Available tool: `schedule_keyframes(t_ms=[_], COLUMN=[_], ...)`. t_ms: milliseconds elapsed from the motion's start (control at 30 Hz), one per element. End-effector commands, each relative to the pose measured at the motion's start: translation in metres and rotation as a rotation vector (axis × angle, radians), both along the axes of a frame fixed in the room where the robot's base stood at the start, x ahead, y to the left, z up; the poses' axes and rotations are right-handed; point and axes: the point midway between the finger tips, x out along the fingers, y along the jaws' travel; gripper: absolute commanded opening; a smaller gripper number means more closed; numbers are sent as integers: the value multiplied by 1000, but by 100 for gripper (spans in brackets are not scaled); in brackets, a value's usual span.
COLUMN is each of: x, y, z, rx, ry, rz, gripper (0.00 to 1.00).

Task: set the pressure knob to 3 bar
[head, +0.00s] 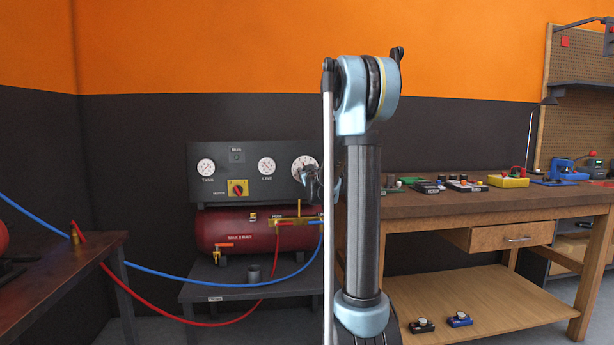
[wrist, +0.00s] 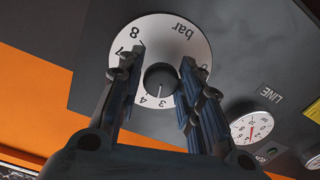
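The pressure knob (wrist: 160,78) is a dark round knob at the centre of a white dial marked "bar" (wrist: 183,30). The dial also shows in the head view (head: 304,167), at the right of the grey panel, partly hidden by my arm. In the wrist view the dial appears turned over, with 8 and 7 at upper left and 3 and 4 below the knob. A thin mark on the knob points down towards 3 and 4; its exact reading is unclear. My gripper (wrist: 162,60) is open, its fingers on either side of the knob with gaps showing. The fingers hide other numbers.
The panel (head: 222,190) also carries TANK (head: 206,167) and LINE (head: 267,166) gauges and a red-yellow motor switch (head: 238,188). A red compressor tank (head: 225,232) with hoses sits below. A wooden bench (head: 430,207) with small parts stands to the right.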

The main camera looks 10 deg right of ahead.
Motion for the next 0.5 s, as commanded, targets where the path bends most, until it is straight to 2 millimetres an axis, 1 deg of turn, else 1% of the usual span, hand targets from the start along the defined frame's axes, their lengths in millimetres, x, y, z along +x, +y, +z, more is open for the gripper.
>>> schedule_keyframes(t_ms=[33, 67, 267, 500], x=[0, 0, 0, 0], y=[-2, -2, -4, -5], z=[0, 0, 0, 0], rx=[0, 0, -12, -147], ry=[1, 1, 2, 2], rz=[-4, -4, -8, -10], gripper=[10, 6, 6, 6])
